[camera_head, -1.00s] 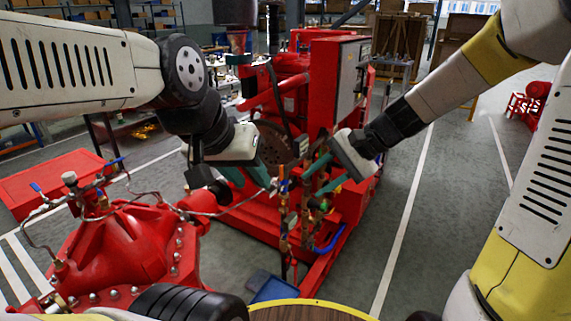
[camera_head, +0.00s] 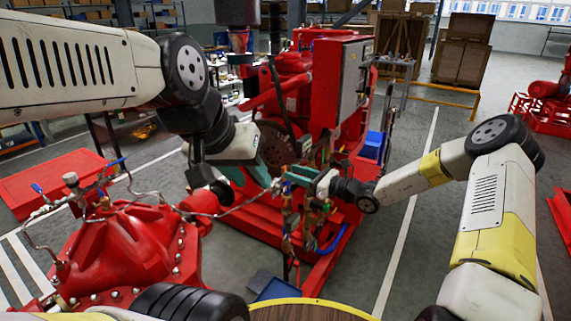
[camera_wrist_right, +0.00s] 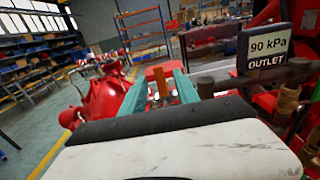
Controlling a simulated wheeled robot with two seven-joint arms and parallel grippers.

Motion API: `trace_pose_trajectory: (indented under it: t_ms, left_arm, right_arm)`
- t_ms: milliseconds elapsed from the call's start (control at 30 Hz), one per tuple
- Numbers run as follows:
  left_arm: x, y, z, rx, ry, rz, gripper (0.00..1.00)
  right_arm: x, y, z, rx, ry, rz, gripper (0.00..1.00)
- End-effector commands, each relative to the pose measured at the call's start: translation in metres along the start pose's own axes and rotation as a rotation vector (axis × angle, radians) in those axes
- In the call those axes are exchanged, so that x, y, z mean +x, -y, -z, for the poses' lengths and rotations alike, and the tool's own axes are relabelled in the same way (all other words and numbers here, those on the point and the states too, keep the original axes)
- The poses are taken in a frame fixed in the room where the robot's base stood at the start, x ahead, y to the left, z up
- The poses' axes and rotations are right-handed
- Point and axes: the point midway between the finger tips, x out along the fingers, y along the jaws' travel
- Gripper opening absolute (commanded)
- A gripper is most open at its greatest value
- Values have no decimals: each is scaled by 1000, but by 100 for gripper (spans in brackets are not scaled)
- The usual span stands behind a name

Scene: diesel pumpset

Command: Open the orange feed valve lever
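The orange lever (camera_wrist_right: 157,82) stands upright between the teal fingers of my right gripper (camera_wrist_right: 160,92) in the right wrist view. Gaps show on both sides of it, so the fingers look open around it and apart from it. In the head view my right gripper (camera_head: 292,180) reaches in from the right to the valve pipework (camera_head: 290,222), its fingers pointing left; they largely hide the lever there. My left gripper (camera_head: 250,176) is just left of it, its teal fingers apart, with nothing seen between them.
A red pump casing (camera_head: 120,245) with thin pipes stands at front left. The red pumpset with its grey control panel (camera_head: 354,80) rises behind the grippers. A "90 kPa OUTLET" sign (camera_wrist_right: 268,47) and a dark pipe are close on the right in the wrist view.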

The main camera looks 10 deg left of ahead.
Motion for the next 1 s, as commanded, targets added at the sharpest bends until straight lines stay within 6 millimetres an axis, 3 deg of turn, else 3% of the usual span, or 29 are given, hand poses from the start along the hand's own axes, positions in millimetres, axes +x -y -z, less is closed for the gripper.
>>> trace_pose_trajectory:
  t_ms: [400,600,833,1000]
  left_arm:
    - [0,0,0,0,0,0,36]
    - [0,0,0,0,0,0,36]
    - [0,0,0,0,0,0,36]
    - [0,0,0,0,0,0,36]
  right_arm:
    - [62,-2,0,-1,1,-3,37]
    - [74,-1,0,-2,-1,-2,37]
    - [74,-1,0,-1,-1,-2,37]
    - [74,-1,0,-1,-1,-2,4]
